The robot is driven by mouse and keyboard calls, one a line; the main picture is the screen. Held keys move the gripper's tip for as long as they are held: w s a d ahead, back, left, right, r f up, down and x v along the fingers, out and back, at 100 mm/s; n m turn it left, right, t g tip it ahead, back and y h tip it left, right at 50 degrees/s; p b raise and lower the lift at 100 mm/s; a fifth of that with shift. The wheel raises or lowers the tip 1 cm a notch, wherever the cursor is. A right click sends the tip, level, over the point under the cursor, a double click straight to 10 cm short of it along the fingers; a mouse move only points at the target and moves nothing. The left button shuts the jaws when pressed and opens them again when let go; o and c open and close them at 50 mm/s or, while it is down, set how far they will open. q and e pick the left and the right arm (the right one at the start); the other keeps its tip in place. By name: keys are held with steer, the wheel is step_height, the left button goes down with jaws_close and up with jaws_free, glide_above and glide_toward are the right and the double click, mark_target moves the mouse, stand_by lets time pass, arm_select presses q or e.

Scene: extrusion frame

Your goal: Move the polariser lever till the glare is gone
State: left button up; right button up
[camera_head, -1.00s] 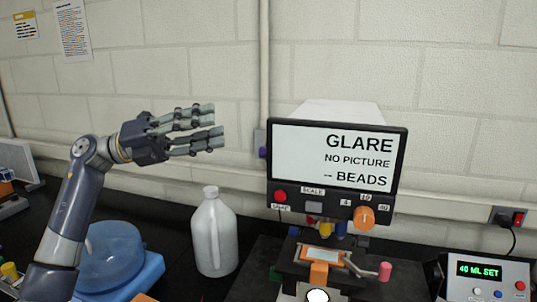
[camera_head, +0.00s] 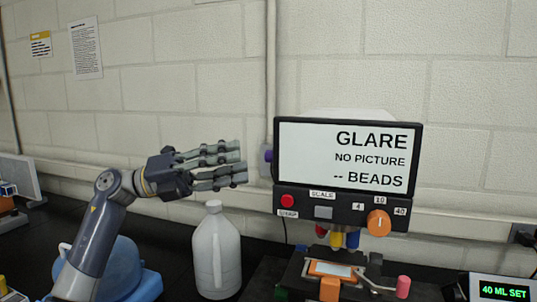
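A screen unit (camera_head: 350,155) reads "GLARE", "NO PICTURE" and "-- BEADS". A small purple knob (camera_head: 268,156) sticks out at the left edge of the screen; it looks like the polariser lever, but it bears no readable label. My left gripper (camera_head: 243,164) is just left of the purple knob, at about its height in the picture. Its fingers point right, spread apart with an empty gap between them. A small space shows between the fingertips and the knob; the depth gap is unclear. My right gripper is not in view.
A white jug (camera_head: 216,250) stands below my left fingers. A blue rounded vessel (camera_head: 118,268) is at lower left. An orange knob (camera_head: 379,223) and red button (camera_head: 287,200) sit under the screen, above a stage (camera_head: 330,272). A "40 ML SET" box (camera_head: 500,289) is at right.

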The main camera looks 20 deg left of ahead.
mark_target(266, 156)
arm_select(q)
steer(key=p+x, duration=0.2)
steer(key=x, duration=0.4)
steer(key=shift+w+d+r, duration=0.1)
steer(key=shift+d+r, duration=0.05)
steer(key=shift+d, duration=0.1)
steer(key=shift+w+d, duration=0.2)
steer(key=shift+d, duration=0.4)
jaws_close()
